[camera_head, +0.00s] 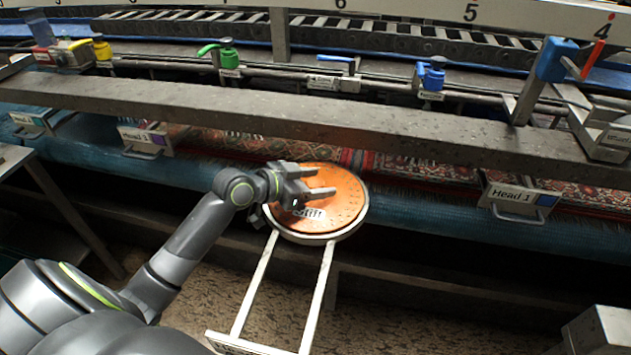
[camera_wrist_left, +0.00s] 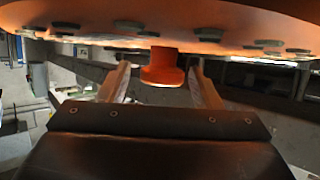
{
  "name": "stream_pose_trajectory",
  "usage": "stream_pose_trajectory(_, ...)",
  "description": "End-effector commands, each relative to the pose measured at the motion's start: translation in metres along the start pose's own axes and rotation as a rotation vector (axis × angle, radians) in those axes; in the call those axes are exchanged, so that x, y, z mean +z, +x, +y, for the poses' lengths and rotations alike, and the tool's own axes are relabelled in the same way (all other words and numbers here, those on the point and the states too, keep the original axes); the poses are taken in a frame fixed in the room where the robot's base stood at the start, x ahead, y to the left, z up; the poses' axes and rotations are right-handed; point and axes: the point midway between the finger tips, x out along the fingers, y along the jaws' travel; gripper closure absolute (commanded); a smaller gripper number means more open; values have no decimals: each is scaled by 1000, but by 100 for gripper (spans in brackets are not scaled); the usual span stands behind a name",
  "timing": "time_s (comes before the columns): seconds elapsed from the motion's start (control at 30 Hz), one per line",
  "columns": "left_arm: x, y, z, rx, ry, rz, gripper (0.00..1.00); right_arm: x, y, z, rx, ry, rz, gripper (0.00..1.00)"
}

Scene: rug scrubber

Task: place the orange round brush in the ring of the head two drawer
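The orange round brush (camera_head: 345,207) lies flat at the middle of the head view. The pale rim of the drawer's ring (camera_head: 318,240) shows around its near and right edges, so it appears to lie in the ring. The pulled-out drawer (camera_head: 254,285) has two pale rails and a front plate near the bottom edge. My left gripper (camera_head: 333,180) is over the brush with its fingers apart. In the left wrist view, the brush's orange knob (camera_wrist_left: 162,68) is between the open fingers, with gaps on both sides. My right gripper is out of view.
A closed drawer labelled Head 1 (camera_head: 517,198) is to the right. Another labelled drawer (camera_head: 145,140) is to the left. A long grey beam (camera_head: 300,115) crosses behind the brush. Green (camera_head: 228,55) and blue (camera_head: 432,74) valves stand on the pipe beyond it.

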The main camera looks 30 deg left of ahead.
Motion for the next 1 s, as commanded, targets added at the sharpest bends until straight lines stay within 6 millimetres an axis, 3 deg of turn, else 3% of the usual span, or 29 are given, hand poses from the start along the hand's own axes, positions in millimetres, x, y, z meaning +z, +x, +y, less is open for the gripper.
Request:
stream_pose_trajectory(0.23,-2,-1,0,0,0,0,42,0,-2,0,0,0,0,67)
stream_pose_trajectory(0.4,-16,-7,0,0,1,0,42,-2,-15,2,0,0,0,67)
stream_pose_trajectory(0.6,-9,-36,0,-1,7,-4,42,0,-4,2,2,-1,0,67)
stream_pose_trajectory(1.0,-10,-88,-1,-2,5,-4,42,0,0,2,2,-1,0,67)
